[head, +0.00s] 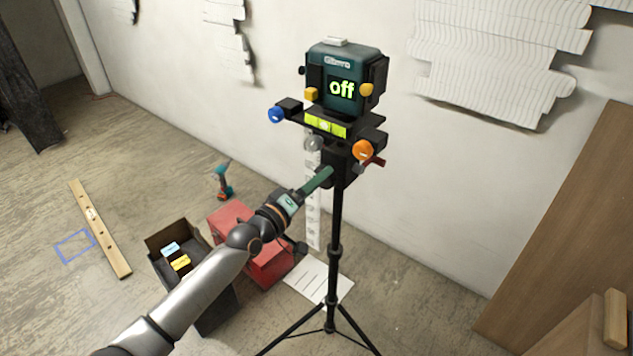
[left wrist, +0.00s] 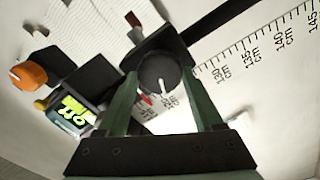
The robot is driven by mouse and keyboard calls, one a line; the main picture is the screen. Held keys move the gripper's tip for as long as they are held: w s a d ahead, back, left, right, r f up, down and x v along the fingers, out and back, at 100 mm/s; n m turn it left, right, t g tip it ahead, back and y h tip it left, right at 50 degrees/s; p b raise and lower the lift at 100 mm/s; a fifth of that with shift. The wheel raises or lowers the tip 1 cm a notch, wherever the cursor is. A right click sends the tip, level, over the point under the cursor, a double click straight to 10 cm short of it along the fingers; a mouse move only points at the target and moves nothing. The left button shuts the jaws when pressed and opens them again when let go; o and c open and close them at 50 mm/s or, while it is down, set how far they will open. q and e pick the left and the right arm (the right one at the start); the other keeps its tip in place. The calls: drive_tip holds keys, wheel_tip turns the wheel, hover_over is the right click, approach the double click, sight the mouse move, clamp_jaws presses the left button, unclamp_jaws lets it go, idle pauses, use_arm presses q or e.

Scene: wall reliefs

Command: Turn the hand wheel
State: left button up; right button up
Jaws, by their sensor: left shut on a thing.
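A dark device on a black tripod (head: 337,215) shows "off" on its screen (head: 341,89). My left gripper (head: 328,172) reaches the tripod head from the left, below the device. In the left wrist view its green fingers (left wrist: 160,95) are shut on a round dark hand wheel (left wrist: 158,72), one finger on each side. A small red mark (left wrist: 145,99) shows beside the wheel's lower edge. In the head view the gripper hides most of the wheel. My right gripper is out of view.
Blue (head: 276,115) and orange (head: 363,149) knobs and a red lever (head: 374,160) stick out around the tripod head. A measuring scale (head: 313,205) stands behind it. A red box (head: 232,222) and an open dark box (head: 205,315) stand on the floor near my arm.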

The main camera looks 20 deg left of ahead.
use_arm(q)
drive_tip(key=shift+d+m+p, duration=0.1)
drive_tip(key=shift+m+p, duration=0.95)
drive_tip(key=shift+m, duration=3.85)
drive_tip(key=o, duration=1.4)
drive_tip(key=shift+c, duration=0.2)
drive_tip(key=shift+r, duration=0.1)
drive_tip(key=shift+s, duration=0.15)
drive_tip(key=v, duration=1.2)
drive_tip(key=shift+s, duration=0.15)
